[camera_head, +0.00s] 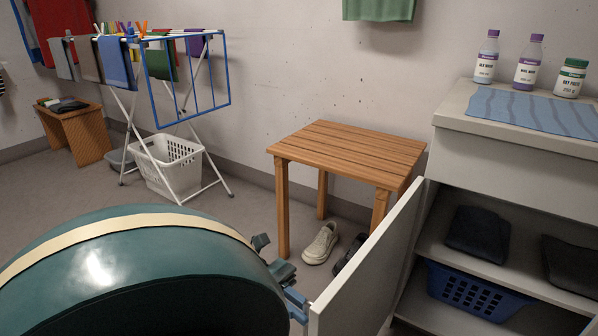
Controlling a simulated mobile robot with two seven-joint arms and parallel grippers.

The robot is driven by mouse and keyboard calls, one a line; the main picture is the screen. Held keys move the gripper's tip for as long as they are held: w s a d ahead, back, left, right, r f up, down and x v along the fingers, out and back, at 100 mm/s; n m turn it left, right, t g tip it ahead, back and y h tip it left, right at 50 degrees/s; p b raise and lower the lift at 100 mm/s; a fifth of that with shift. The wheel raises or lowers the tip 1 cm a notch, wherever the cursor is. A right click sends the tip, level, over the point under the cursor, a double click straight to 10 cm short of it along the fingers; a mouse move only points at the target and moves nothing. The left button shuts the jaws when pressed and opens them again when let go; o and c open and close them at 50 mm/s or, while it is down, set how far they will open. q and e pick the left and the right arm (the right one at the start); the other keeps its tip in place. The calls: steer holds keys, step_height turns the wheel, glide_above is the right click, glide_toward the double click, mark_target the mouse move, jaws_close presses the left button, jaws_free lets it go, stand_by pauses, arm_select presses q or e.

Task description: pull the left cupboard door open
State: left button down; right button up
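The left cupboard door (375,261) is a pale panel standing swung out from the cupboard (512,150), so the shelves behind it show. My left gripper (296,304) is at the door's free edge, low in the middle of the view. My large teal arm link with a cream band hides most of it. Its blue finger parts are beside or touching the door edge. Whether they are closed on a handle is hidden. My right gripper is not in view.
Dark folded cloths (478,234) and a blue basket (475,290) are inside the cupboard. Bottles (528,62) stand on top. A wooden table (350,150) with shoes (321,243) below stands behind the door. A drying rack (190,85) and white basket (167,165) are farther left.

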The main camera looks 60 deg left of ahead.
arm_select(q)
steer(key=shift+w+a+r+t, duration=0.15)
steer(key=shift+w+a+t, duration=0.15)
steer(key=shift+w+t, duration=0.25)
steer(key=c, duration=1.5)
jaws_free()
steer(key=shift+w+d+g, duration=0.1)
steer(key=shift+g, duration=0.15)
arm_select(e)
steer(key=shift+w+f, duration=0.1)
arm_select(q)
steer(key=shift+s, duration=0.2)
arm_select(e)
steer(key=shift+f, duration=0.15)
arm_select(q)
steer(key=v, duration=1.3)
